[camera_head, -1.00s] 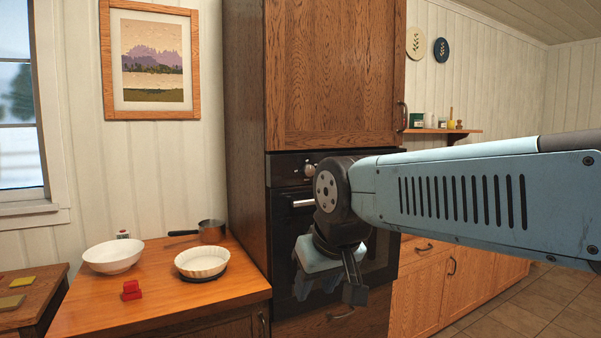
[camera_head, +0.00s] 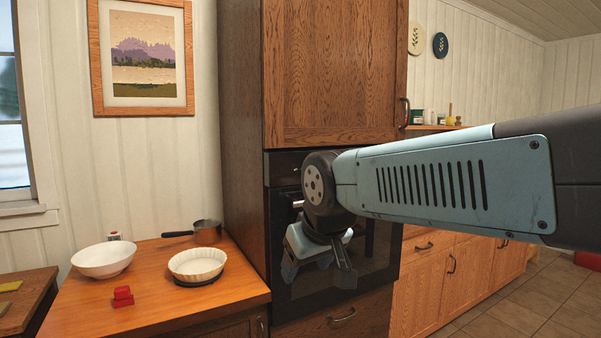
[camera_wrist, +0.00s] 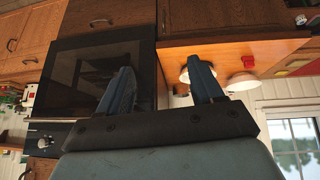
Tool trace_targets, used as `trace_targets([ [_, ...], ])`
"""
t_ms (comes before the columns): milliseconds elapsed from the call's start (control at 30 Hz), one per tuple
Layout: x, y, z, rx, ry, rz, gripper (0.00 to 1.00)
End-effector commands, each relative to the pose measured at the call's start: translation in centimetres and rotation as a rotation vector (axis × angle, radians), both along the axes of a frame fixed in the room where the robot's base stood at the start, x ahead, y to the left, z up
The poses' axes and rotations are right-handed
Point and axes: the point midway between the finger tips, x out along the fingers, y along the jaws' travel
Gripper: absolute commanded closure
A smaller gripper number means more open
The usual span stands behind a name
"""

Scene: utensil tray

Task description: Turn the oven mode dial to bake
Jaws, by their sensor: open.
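The black built-in oven (camera_head: 375,262) sits in a tall wooden cabinet. Its control panel (camera_head: 282,168) is above the door, and my arm's joint hides the dials in the head view. In the wrist view, which is turned, a pale dial (camera_wrist: 45,142) shows on the panel at the lower left. Its setting is too small to read. My gripper (camera_head: 318,272) hangs in front of the oven door, below the panel. In the wrist view my gripper (camera_wrist: 163,84) is open and empty, with its fingers well apart and away from the dial.
The oven handle (camera_head: 298,204) sticks out just left of my arm's joint. A wooden counter (camera_head: 215,298) at left bears a white bowl (camera_head: 104,260), a fluted dish (camera_head: 197,264), a saucepan (camera_head: 207,231) and a red block (camera_head: 123,296). Floor at right is clear.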

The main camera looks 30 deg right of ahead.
Motion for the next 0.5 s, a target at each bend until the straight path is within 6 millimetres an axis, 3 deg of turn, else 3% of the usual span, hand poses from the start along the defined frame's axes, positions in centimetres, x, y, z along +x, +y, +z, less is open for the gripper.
trace_targets([
  [200,7.2,-7.4,3.2,-0.324,-0.211,0.138,0.32],
  [500,14.6,-16.3,8.5,-0.903,-0.427,0.433,0.32],
])
